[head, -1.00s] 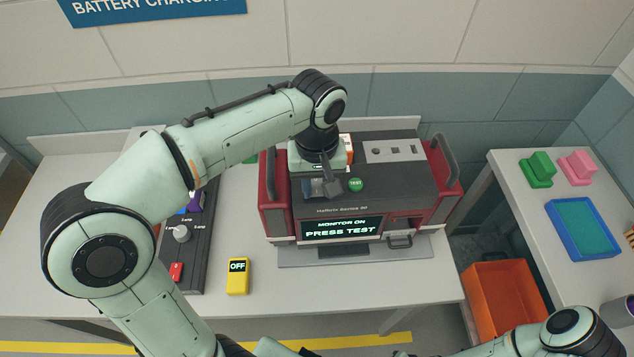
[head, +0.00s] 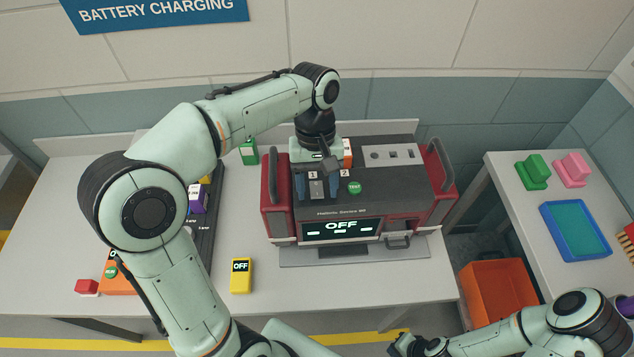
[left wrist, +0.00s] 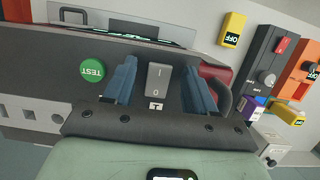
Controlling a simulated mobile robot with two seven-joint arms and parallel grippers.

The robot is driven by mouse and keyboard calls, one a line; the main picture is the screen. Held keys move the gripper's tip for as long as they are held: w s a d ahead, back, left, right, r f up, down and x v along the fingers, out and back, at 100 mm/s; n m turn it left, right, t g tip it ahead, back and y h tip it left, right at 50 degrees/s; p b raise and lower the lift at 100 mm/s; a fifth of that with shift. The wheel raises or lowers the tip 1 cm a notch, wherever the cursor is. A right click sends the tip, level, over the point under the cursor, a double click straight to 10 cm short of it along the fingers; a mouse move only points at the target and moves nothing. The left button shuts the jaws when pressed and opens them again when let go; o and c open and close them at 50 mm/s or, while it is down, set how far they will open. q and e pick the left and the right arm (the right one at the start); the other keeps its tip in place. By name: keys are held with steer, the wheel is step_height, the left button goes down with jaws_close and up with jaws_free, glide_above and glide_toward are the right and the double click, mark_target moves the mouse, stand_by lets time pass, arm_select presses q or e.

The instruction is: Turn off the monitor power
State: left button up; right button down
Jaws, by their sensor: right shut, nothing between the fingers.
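The monitor (head: 390,185) is a dark grey and red unit on the white bench, and its screen (head: 341,229) reads "OFF". A grey rocker switch (left wrist: 158,80) marked I and O, labelled 1, is on its top panel. My left gripper (head: 317,188) is over that panel with its blue fingers apart, one on each side of the switch, holding nothing. The left wrist view shows a clear gap between each finger and the switch. A green TEST button (head: 354,188) is beside the gripper. My right gripper (head: 396,346) is shut and empty at the bottom edge.
A yellow box reading OFF (head: 241,276) stands in front of the monitor's left side. A dark control panel (left wrist: 262,75) and orange box (left wrist: 298,68) are further left, partly behind my left arm in the head view. An orange bin (head: 498,284) is at right.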

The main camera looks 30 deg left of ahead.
mark_target(317, 182)
arm_select(q)
steer(key=v, duration=1.3)
steer(key=shift+r, duration=0.25)
